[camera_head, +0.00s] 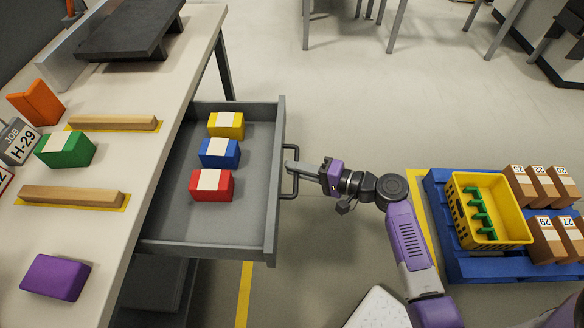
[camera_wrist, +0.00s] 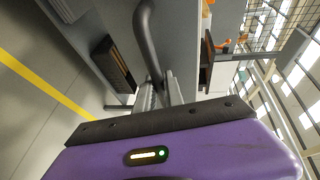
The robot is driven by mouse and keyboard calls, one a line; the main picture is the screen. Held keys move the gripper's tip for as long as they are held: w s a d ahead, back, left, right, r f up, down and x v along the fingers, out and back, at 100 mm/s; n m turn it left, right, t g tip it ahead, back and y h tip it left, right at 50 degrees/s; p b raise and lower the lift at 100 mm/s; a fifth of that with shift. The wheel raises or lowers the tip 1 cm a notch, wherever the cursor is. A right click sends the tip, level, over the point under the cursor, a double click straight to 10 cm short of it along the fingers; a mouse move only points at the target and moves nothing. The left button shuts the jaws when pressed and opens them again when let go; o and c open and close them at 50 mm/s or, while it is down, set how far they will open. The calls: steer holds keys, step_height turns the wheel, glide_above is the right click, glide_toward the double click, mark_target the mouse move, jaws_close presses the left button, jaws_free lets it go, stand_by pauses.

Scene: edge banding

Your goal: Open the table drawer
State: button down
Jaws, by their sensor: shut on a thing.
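The grey table drawer (camera_head: 247,208) is pulled well out from the table (camera_head: 150,190). Inside it lie a yellow block (camera_head: 226,126), a blue block (camera_head: 219,154) and a red block (camera_head: 211,187), each with a white label. The drawer's dark bar handle (camera_head: 287,172) is on its outer front. My gripper (camera_head: 294,168) reaches the handle from the right and is shut on it.
The tabletop holds a green block (camera_head: 66,149), a purple block (camera_head: 54,277), an orange block (camera_head: 37,102) and wooden strips (camera_head: 72,196). A blue pallet (camera_head: 460,262) with a yellow crate (camera_head: 508,236) and brown boxes stands right. Floor beyond the drawer is clear.

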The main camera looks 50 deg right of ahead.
steer(key=c, duration=1.5)
jaws_free()
steer(key=shift+o, duration=0.2)
steer(key=v, duration=0.7)
steer(key=shift+s, duration=0.4)
steer(key=shift+d, duration=0.1)
